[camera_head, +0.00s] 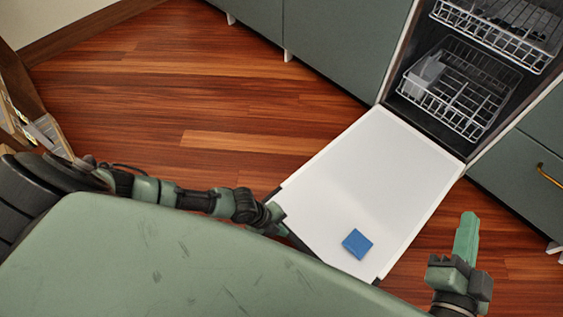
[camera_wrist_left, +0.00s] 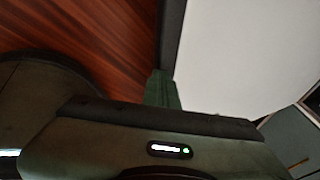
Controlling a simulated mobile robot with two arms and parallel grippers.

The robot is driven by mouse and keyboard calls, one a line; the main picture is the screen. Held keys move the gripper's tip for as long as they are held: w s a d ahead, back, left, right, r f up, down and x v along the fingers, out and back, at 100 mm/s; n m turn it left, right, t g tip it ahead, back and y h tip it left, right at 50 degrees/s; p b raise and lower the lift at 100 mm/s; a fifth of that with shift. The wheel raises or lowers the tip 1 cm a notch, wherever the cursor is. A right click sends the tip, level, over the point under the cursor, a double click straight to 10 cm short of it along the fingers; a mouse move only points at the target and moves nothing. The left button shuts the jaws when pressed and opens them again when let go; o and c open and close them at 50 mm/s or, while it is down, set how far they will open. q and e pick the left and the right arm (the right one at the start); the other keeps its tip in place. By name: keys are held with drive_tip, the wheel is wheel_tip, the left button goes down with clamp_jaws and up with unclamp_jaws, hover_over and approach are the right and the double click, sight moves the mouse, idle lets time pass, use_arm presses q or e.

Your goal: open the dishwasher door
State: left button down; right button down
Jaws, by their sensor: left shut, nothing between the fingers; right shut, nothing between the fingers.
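The dishwasher door (camera_head: 372,170) is folded down and lies about flat, its white inner face up. A blue square (camera_head: 357,243) is on its inner face near the outer end. The dishwasher's dark interior with wire racks (camera_head: 460,90) is exposed. My left gripper (camera_head: 277,212) is shut, at the left edge of the door near its outer corner. In the left wrist view the fingers (camera_wrist_left: 161,88) are closed beside the edge of the white door (camera_wrist_left: 240,50); contact cannot be told. My right gripper (camera_head: 469,238) is shut and empty, right of the door.
Green cabinets (camera_head: 340,40) flank the dishwasher on the left, and a drawer with a brass handle (camera_head: 548,175) is on the right. Wooden floor (camera_head: 190,90) is clear left of the door. An open wooden piece (camera_head: 30,120) stands at the far left.

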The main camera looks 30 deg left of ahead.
use_arm(q)
drive_tip(key=shift+a, duration=0.1)
drive_tip(key=p+v, duration=0.4)
drive_tip(key=v, duration=0.8)
drive_tip(key=shift+p, duration=0.4)
